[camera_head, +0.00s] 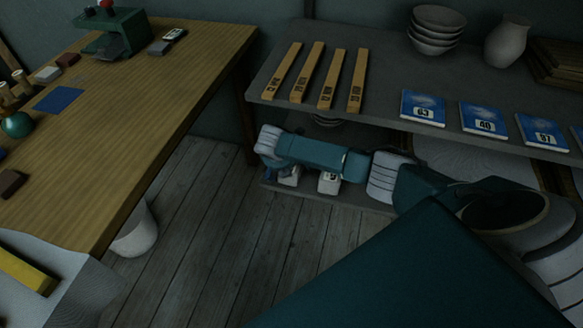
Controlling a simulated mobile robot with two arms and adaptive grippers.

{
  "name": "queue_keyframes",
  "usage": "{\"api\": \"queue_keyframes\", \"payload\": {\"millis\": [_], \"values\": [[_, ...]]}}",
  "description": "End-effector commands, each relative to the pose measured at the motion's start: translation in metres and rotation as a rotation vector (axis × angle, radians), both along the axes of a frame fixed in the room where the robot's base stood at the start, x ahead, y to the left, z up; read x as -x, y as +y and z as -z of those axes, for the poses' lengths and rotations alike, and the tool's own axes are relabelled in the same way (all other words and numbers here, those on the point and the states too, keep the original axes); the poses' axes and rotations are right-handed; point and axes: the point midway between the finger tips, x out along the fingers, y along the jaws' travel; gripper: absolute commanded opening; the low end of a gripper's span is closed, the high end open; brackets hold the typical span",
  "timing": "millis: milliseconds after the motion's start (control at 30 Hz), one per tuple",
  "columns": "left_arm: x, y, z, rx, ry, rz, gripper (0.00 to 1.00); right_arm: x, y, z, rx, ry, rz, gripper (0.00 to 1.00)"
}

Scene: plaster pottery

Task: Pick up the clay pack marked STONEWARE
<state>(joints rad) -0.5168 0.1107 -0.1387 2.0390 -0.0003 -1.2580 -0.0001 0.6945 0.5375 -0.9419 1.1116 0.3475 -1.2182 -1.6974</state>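Two pale clay packs stand low under the shelf, the left pack (290,177) and the right pack (329,184). Each has dark marks, but I cannot read STONEWARE on either one. My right arm comes in from the right and reaches along the shelf front, crossing above and in front of the packs and hiding their upper parts. My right gripper (279,166) is at the arm's far end, close to the left pack. Its fingers are small, dark and mostly hidden, so I cannot tell whether they touch it. My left gripper is out of view.
The upper shelf (386,113) holds several wooden bars (317,78), blue numbered packets (423,107), stacked bowls (437,28) and a vase (506,42). A wooden table (130,110) stands left, with a white bucket (135,232) beside it. The plank floor (215,220) between is clear.

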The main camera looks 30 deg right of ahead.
Motion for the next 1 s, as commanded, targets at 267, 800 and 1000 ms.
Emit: {"api": "queue_keyframes", "payload": {"millis": [267, 800, 1000], "values": [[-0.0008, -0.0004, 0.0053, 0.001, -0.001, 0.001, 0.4, 0.0004, 0.0001, 0.0022, 0.001, 0.001, 0.0, 1.0], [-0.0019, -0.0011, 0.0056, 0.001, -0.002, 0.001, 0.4, 0.0003, 0.0001, 0.0026, 0.001, 0.001, 0.0, 0.52], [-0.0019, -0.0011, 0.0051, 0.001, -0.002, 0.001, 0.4, -0.0018, -0.0008, -0.0003, 0.003, -0.005, -0.001, 0.21]]}}
